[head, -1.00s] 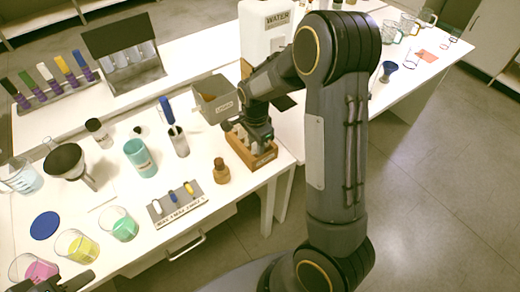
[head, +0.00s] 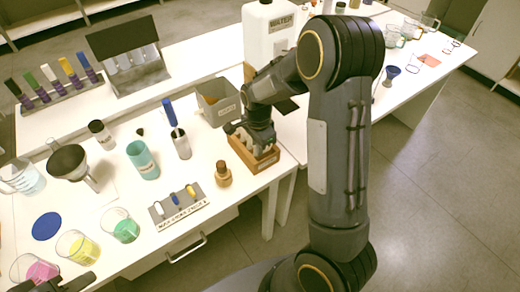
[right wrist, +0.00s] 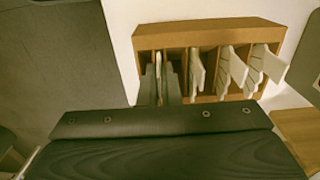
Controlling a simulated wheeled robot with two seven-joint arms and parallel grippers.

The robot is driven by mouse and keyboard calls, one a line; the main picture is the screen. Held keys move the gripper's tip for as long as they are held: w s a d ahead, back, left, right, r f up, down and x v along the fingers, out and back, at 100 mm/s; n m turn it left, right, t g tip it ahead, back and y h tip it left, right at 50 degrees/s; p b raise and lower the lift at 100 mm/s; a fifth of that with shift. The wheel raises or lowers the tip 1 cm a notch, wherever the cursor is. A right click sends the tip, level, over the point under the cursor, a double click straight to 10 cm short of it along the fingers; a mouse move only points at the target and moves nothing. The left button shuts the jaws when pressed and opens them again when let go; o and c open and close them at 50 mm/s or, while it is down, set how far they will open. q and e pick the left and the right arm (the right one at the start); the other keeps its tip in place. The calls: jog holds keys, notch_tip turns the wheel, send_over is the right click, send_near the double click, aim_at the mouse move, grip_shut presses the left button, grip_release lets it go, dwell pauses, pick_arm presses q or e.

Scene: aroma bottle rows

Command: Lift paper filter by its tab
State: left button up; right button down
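A small wooden rack (head: 266,162) stands at the right front edge of the table, with several pale paper filters in its slots. In the right wrist view the rack (right wrist: 215,32) shows from above, and pale filters (right wrist: 232,70) stick out of the slots toward me. My right gripper (right wrist: 160,88) is at the left end of the rack, its two dark fingers either side of a thin filter (right wrist: 158,64). A gap shows between the fingers; contact with the filter cannot be made out. My left gripper (head: 68,284) shows only partly at the bottom left.
A grey bin (head: 218,102) stands right behind the rack, and a brown bottle (head: 222,175) beside it on the left. A white water container (head: 268,32) stands behind. Beakers, a funnel (head: 68,162) and a small labelled holder (head: 178,209) occupy the table to the left.

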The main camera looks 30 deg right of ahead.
notch_tip(320, 180, up, 9)
jog(key=shift+r, duration=0.1)
notch_tip(320, 180, up, 10)
jog(key=p, duration=0.8)
jog(key=shift+r+p, duration=0.2)
jog(key=shift+p, duration=0.1)
jog(key=s+d+p, duration=0.1)
jog(key=s, duration=1.4)
